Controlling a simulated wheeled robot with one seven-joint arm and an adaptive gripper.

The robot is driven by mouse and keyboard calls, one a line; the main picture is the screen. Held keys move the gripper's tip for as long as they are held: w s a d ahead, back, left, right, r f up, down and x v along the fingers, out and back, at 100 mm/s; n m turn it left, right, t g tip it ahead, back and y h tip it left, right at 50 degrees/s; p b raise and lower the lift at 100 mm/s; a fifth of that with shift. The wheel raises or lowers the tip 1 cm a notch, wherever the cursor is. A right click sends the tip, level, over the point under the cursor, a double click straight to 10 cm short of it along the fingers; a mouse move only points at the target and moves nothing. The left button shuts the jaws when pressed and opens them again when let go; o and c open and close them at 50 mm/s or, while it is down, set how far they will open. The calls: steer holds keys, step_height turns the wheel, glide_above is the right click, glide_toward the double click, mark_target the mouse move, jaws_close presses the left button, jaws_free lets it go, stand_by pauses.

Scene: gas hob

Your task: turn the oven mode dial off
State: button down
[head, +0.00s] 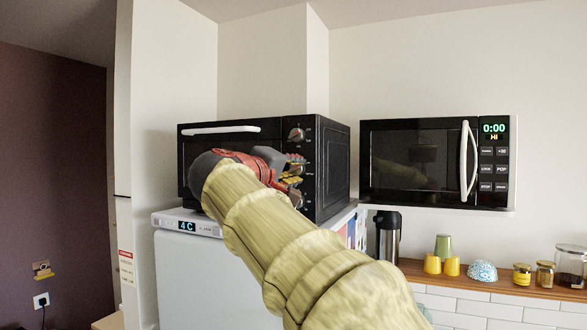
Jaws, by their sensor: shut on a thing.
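A black countertop oven (335,165) stands on a white fridge, with a column of dials on the right of its front. The top dial (297,134) is clear of my gripper, and a lower dial (296,199) shows just below it. My red and grey gripper (293,170) reaches across the oven front from the left. Its fingers are shut around the middle dial (298,168), which is mostly hidden between them. I cannot read the dial markings or tell the middle dial's angle.
The white fridge (205,270) has a display reading 4 C. A microwave (420,165) hangs to the right. Below it, a wooden shelf (500,283) holds a dark flask (387,235), cups, a bowl and jars. My arm covers much of the oven and fridge fronts.

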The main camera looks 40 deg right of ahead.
steer(key=n+p, duration=0.1)
steer(key=n, duration=0.2)
steer(key=shift+r+n, duration=0.15)
steer(key=shift+n, duration=0.25)
steer(key=n+p, duration=0.2)
steer(key=n, duration=0.1)
steer(key=shift+n, duration=0.3)
steer(key=n+p, duration=0.2)
steer(key=shift+n, duration=0.9)
steer(key=shift+w+f+p, duration=0.1)
steer(key=shift+f+p, duration=0.1)
steer(key=shift+p, duration=0.15)
steer(key=c, duration=1.5)
jaws_free()
steer(key=shift+a+r, duration=0.1)
steer(key=v, duration=1.2)
